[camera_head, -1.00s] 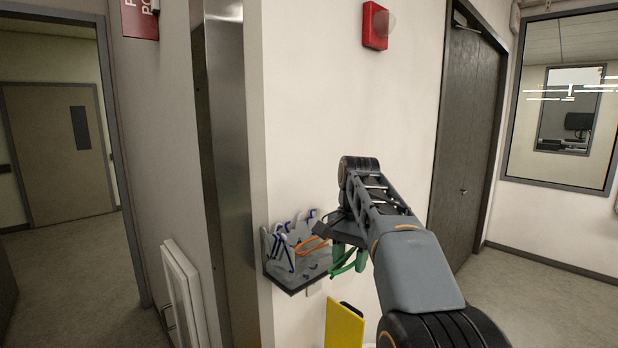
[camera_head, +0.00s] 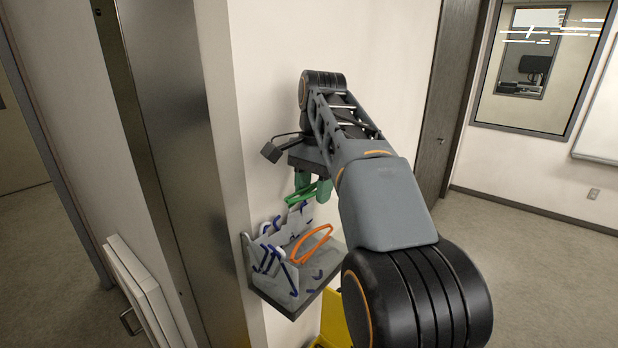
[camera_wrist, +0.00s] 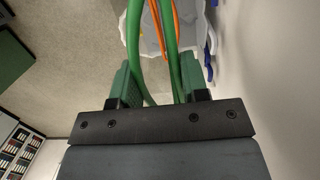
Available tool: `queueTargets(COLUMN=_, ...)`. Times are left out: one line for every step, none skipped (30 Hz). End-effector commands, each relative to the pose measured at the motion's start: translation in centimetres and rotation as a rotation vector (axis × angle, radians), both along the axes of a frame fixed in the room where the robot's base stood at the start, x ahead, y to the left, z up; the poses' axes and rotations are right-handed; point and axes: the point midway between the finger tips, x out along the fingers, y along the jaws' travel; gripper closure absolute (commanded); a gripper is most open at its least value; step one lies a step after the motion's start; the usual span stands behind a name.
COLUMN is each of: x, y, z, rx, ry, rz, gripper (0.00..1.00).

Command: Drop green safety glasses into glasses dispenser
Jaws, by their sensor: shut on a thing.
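The green safety glasses (camera_head: 300,196) are held in my gripper (camera_head: 312,188), whose green fingers are shut on them. They hang above the back part of the glasses dispenser (camera_head: 284,301), a grey wall-mounted holder, and appear apart from it. In the wrist view the green glasses (camera_wrist: 170,45) run up between the two fingers (camera_wrist: 157,88). Orange glasses (camera_head: 311,243) and several blue-and-white glasses (camera_head: 272,258) sit in the dispenser. The orange glasses also show in the wrist view (camera_wrist: 174,18), beyond the green ones. My arm hides part of the wall to the right.
A metal-clad wall corner (camera_head: 180,150) stands just left of the dispenser. A yellow object (camera_head: 335,318) is below it, partly hidden by my arm. A white panel (camera_head: 138,290) leans at the lower left. Open floor (camera_head: 540,270) lies to the right.

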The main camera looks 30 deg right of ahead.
Motion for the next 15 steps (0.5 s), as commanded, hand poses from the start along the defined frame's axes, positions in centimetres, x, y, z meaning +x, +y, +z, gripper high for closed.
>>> queueTargets(x=-0.1, y=0.0, z=-0.6, rx=0.000, ry=0.000, rz=-0.002, gripper=0.81)
queueTargets(x=-0.1, y=-0.1, z=-0.9, rx=0.000, ry=0.002, rz=-0.003, gripper=0.81)
queueTargets(x=-0.1, y=-0.1, z=-1.3, rx=0.000, ry=0.002, rz=-0.003, gripper=0.81)
queueTargets(x=-0.1, y=-0.1, z=-1.6, rx=0.000, ry=0.002, rz=-0.003, gripper=0.81)
queueTargets(x=-0.1, y=-0.1, z=-1.9, rx=0.000, ry=0.002, rz=-0.003, gripper=0.81)
queueTargets(x=-0.1, y=-0.1, z=-2.3, rx=0.000, ry=0.000, rz=-0.003, gripper=0.81)
queueTargets(x=-0.1, y=-0.1, z=-2.6, rx=0.000, ry=0.000, rz=-0.003, gripper=0.81)
queueTargets(x=-0.1, y=-0.1, z=-2.8, rx=-0.001, ry=0.001, rz=-0.002, gripper=0.81)
queueTargets(x=0.0, y=-0.1, z=-3.1, rx=0.000, ry=0.000, rz=-0.002, gripper=0.81)
queueTargets(x=0.0, y=-0.1, z=-3.4, rx=-0.001, ry=0.000, rz=-0.001, gripper=0.81)
queueTargets(x=0.0, y=-0.1, z=-3.6, rx=0.000, ry=0.000, rz=-0.001, gripper=0.81)
queueTargets(x=0.0, y=-0.1, z=-3.8, rx=0.000, ry=0.000, rz=0.000, gripper=0.81)
queueTargets(x=0.0, y=0.0, z=-3.9, rx=0.000, ry=0.000, rz=0.000, gripper=0.81)
queueTargets(x=0.0, y=0.0, z=-4.0, rx=-0.001, ry=0.000, rz=0.000, gripper=0.81)
queueTargets(x=0.0, y=0.0, z=-4.2, rx=-0.001, ry=-0.001, rz=0.001, gripper=0.81)
